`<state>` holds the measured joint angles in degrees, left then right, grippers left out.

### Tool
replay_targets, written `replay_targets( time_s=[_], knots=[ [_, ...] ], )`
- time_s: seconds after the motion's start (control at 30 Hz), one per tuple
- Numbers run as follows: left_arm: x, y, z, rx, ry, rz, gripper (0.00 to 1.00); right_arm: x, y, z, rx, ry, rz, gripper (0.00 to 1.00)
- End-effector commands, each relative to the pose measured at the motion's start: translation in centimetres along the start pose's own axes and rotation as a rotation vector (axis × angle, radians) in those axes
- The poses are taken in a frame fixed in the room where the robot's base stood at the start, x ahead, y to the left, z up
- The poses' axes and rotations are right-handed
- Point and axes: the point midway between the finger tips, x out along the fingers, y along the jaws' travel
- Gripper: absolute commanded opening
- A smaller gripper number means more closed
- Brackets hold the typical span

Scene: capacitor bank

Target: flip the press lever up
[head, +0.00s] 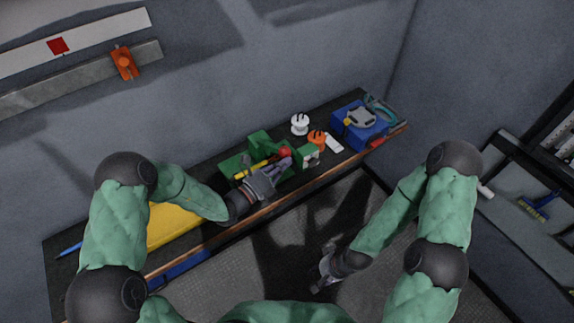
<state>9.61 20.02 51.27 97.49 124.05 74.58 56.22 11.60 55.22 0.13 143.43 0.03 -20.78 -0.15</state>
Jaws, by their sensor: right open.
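A green press (262,145) stands on the long dark workbench (205,165). A red ball knob (285,152) shows at the press, and it looks like the end of the lever; the rest of the lever is hard to make out. My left gripper (283,165) is at the press, with its fingertips just below the red knob. Whether they touch the knob, and how far they are apart, I cannot tell. My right gripper (322,281) is open and low over the floor, in front of the bench and away from the press.
A yellow tool (252,170) lies beside my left gripper. White (299,124) and orange (317,138) spools stand right of the press, then a blue box (362,130) with a grey tool. A yellow case (175,226) lies at left. The floor (290,240) before the bench is clear.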

Motion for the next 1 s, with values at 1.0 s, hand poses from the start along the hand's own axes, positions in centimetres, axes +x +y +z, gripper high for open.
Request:
replay_targets(
  time_s=[1.0],
  knots=[
    [1.0, -2.4, 5.7, -0.129, -0.005, 0.027, 0.0, -4.7, -1.7, 0.2, 0.0, 0.0, 0.0, 0.44]
  ],
)
